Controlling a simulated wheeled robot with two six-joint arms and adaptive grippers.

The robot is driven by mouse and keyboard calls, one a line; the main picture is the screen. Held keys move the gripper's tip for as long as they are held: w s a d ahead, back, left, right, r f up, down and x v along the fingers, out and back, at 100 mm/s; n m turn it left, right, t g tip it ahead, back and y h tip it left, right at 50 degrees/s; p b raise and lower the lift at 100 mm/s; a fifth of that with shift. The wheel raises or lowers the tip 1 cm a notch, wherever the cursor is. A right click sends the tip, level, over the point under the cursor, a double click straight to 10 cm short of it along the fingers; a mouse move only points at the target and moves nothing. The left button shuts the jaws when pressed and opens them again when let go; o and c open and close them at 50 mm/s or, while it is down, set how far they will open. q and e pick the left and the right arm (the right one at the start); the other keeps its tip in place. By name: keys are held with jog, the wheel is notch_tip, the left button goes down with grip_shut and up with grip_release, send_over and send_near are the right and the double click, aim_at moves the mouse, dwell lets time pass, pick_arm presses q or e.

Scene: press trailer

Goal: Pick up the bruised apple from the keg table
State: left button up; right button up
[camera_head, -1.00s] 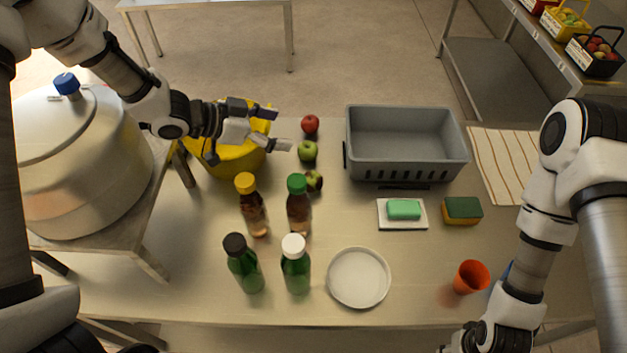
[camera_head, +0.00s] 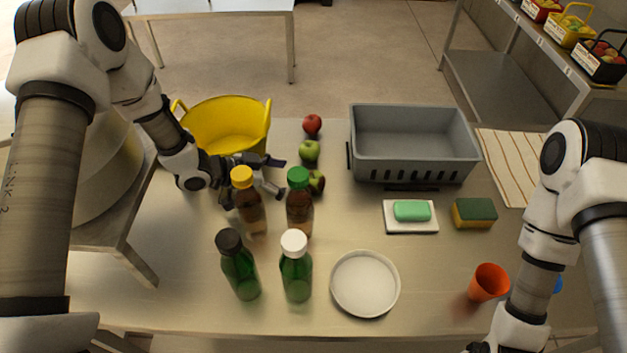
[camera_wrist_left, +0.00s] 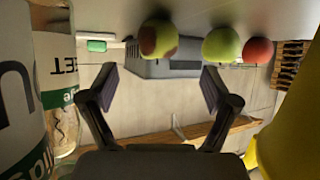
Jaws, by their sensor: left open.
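The bruised apple (camera_head: 316,181), green with brown-red patches, sits on the metal table (camera_head: 430,275), nearest of three apples in a line, just right of the green-capped bottle. It also shows in the left wrist view (camera_wrist_left: 158,38), between and beyond the fingers. My left gripper (camera_head: 277,178) is open and empty, left of this apple and pointing towards it, apart from it. Its two fingers spread wide in the left wrist view (camera_wrist_left: 161,90). My right arm comes in at the lower right; its gripper fingers are out of the picture.
A green apple (camera_head: 309,151) and a red apple (camera_head: 312,124) lie behind. Several bottles, including a yellow-capped one (camera_head: 249,205) and a green-capped one (camera_head: 299,207), stand close in front of the gripper. A yellow bucket (camera_head: 228,123) is behind it; a grey crate (camera_head: 413,167) is right.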

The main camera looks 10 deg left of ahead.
aim_at(314, 182)
pick_arm(q)
jog(key=x, duration=0.3)
jog(key=p+x, duration=0.1)
jog(key=x, duration=0.2)
jog(key=shift+d+r, duration=0.15)
jog(key=shift+r, duration=0.1)
jog(key=shift+w+d+f, duration=0.1)
jog(key=shift+w+f, duration=0.05)
jog(key=shift+f, duration=0.05)
jog(key=c, duration=1.3)
